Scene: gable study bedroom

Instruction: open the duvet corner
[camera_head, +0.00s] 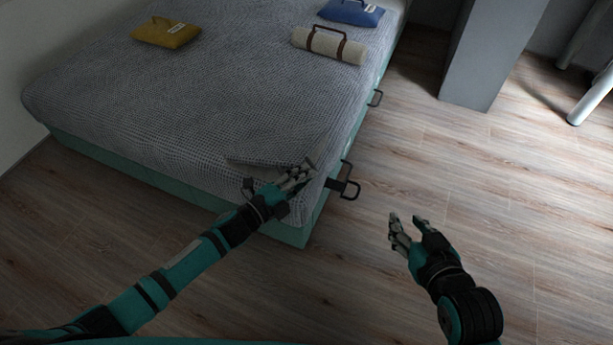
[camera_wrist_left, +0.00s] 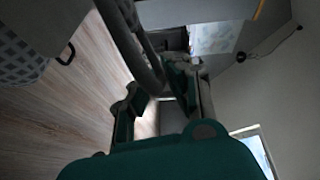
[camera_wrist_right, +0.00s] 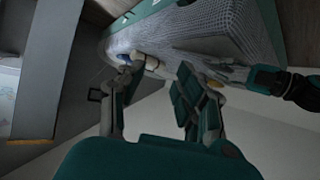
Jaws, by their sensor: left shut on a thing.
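The grey waffle-weave duvet (camera_head: 190,100) lies over the bed. A thin grey flap (camera_head: 262,163) shows on it near the front right corner. My left gripper (camera_head: 303,172) is at that corner, shut on the duvet corner; the fingers and arm hide most of the held part. In the left wrist view a grey bar-like thing (camera_wrist_left: 140,45) passes by the fingers; I cannot tell what it is. My right gripper (camera_head: 405,220) is open and empty above the floor, right of the bed. The duvet also shows in the right wrist view (camera_wrist_right: 190,30).
Black handles (camera_head: 350,188) stick out from the teal bed base (camera_head: 292,236) on its right side. A mustard bundle (camera_head: 166,33), a cream roll (camera_head: 328,46) and a blue bundle (camera_head: 351,12) lie on the duvet. A grey column (camera_head: 490,55) stands behind. The wooden floor (camera_head: 480,190) is clear.

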